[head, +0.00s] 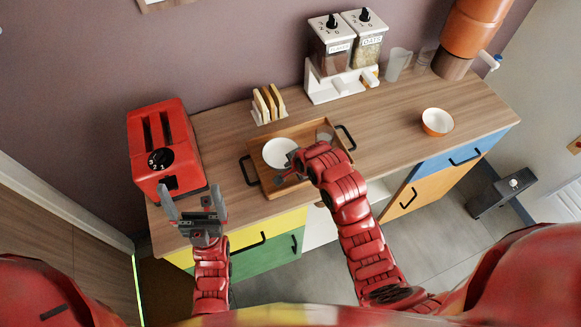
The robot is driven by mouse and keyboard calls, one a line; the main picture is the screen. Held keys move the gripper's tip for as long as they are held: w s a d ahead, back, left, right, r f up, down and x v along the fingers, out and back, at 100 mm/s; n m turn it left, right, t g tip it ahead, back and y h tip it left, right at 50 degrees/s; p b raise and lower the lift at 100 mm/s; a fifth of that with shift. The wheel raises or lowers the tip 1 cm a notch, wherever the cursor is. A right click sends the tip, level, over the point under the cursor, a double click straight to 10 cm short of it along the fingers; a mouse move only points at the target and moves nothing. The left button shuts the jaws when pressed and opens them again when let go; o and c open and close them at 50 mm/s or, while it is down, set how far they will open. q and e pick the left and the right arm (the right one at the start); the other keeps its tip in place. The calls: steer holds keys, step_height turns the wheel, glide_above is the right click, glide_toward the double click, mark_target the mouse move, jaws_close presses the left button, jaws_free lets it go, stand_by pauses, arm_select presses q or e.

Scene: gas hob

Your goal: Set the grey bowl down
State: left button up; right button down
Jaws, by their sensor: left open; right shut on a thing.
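The pale grey-white bowl (277,151) is over the left part of the wooden tray (262,177), open side up. My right gripper (291,165) reaches over the tray from the front and is shut on the bowl at its right side. The gripper hides part of the bowl's rim. I cannot tell whether the bowl's base touches the tray. My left gripper (197,212) is open and empty at the counter's front left edge, in front of the red toaster.
The red toaster (165,145) stands at the left. A toast rack (268,104) is behind the tray. A small clear cup (325,137) is in the tray's back right. Dispensers (342,75) stand at the back. An orange bowl (437,121) is at the right, with clear counter around it.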

steer(key=c, duration=1.4)
jaws_free()
steer(key=shift+f, duration=0.1)
steer(key=o, duration=0.5)
